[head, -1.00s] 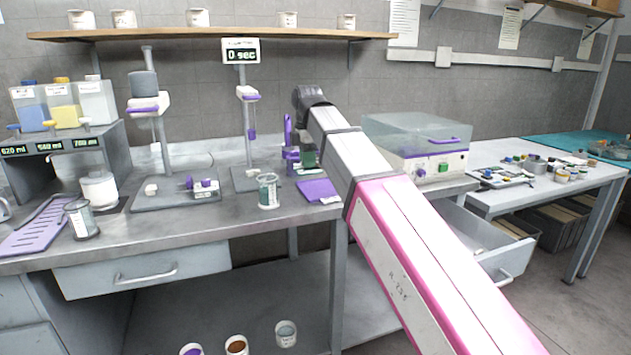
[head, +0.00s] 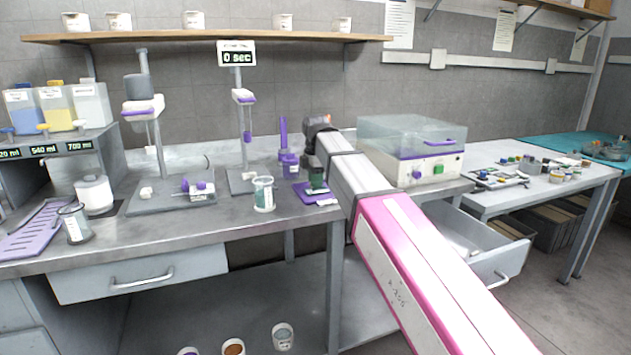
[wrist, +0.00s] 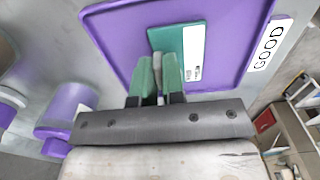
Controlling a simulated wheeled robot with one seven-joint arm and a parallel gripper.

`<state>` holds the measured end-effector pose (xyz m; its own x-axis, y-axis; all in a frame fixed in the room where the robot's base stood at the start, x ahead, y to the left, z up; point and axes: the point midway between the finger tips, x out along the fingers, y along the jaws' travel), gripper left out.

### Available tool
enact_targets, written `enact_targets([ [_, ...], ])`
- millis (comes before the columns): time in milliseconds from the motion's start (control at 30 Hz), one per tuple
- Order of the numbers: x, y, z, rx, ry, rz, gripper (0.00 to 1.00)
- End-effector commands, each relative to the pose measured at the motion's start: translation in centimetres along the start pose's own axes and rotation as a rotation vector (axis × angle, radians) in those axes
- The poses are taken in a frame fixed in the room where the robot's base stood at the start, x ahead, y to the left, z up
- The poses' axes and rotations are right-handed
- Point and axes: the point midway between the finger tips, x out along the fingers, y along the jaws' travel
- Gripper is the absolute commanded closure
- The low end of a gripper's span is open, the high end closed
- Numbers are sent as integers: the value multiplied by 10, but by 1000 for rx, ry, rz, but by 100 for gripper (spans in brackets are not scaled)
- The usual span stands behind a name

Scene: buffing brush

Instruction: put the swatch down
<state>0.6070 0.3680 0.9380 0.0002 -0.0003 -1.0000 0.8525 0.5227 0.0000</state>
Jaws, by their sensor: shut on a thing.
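The swatch (wrist: 168,42) is a flat teal piece with a white printed label along its right side in the wrist view. My gripper (wrist: 158,62) has green fingers shut on the swatch's near end. A purple tray (wrist: 115,40) with a raised rim and a "GOOD" label lies beneath it. The swatch is over the inside of the tray; I cannot tell whether it touches the tray floor. In the head view, my gripper (head: 317,184) points down over the purple tray (head: 300,188) near the bench's front edge, and the swatch cannot be made out.
Purple items (head: 289,163) stand close to the left of my gripper. A glass jar (head: 263,195) stands farther left. A clear-lidded machine (head: 410,150) is to the right, above an open drawer (head: 475,245). A shelf (head: 210,38) runs above the bench.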

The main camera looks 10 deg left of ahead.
Motion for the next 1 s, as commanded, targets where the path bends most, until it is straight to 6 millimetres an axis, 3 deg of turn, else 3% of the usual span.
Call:
enact_targets([
  [267,2,0,0,0,0,0,100],
  [300,2,0,0,0,0,0,80],
  [367,2,0,0,0,0,0,65],
  [733,-2,0,0,0,0,0,65],
  [1000,-41,2,0,0,0,2,65],
])
